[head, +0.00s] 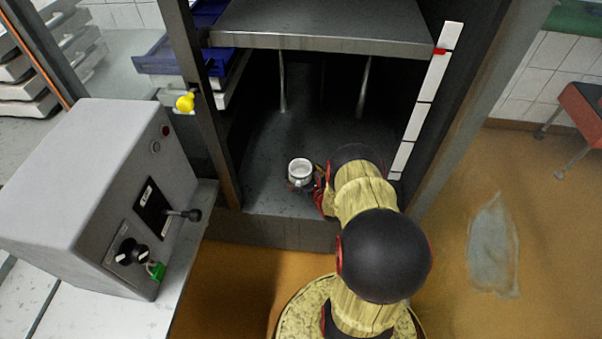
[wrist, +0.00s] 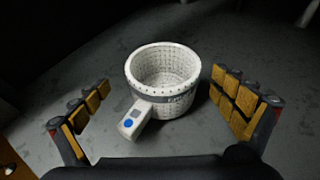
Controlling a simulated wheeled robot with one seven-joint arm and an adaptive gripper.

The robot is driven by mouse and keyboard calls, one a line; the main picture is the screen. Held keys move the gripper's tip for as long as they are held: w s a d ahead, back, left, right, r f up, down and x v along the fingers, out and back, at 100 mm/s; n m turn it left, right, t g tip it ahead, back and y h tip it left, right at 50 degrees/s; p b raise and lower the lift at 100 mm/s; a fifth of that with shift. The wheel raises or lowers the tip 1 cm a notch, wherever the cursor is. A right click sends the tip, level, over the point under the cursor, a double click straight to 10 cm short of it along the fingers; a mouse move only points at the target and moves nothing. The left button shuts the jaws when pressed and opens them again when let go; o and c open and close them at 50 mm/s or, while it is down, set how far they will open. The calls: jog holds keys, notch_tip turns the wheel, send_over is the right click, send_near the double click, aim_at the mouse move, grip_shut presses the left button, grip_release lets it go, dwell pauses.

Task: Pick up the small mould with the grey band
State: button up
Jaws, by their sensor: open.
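The small white mould (wrist: 165,68) with a grey band (wrist: 178,99) stands upright on the grey surface in the wrist view. It is round, open at the top and perforated. A white tag with a blue dot (wrist: 129,124) sticks out from its near side. In the head view the mould (head: 299,169) stands inside the dark cabinet. My gripper (wrist: 166,112) is open, with one finger to the left and one to the right of the mould and clear gaps on both sides. In the head view my gripper (head: 304,184) is mostly hidden by my arm beside the mould.
The cabinet floor (head: 262,188) around the mould is bare. A metal shelf (head: 320,38) hangs above it, and a dark post (head: 205,110) stands at the left. A grey control box (head: 105,190) stands outside at the left.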

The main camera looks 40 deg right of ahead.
aim_at(296, 165)
jog(key=shift+w+d+f+p, duration=0.15)
jog(key=shift+w+d+p, duration=0.05)
jog(key=shift+w+p, duration=0.45)
jog(key=shift+w+d+f+p, duration=0.2)
jog(key=shift+w+f+p, duration=0.15)
jog(key=shift+w+p, duration=0.1)
jog(key=shift+w+d+f+p, duration=0.2)
jog(key=shift+w+p, duration=0.3)
jog(key=shift+p, duration=0.65)
jog(key=b+x, duration=0.1)
jog(key=x, duration=0.2)
jog(key=shift+s+d+f, duration=0.1)
jog(key=shift+d+f, duration=0.05)
jog(key=shift+f, duration=0.1)
jog(key=shift+w+d, duration=0.15)
jog(key=shift+w, duration=0.3)
jog(key=shift+c, duration=0.7)
jog(key=c, duration=1.1)
jog(key=shift+c, duration=0.8)
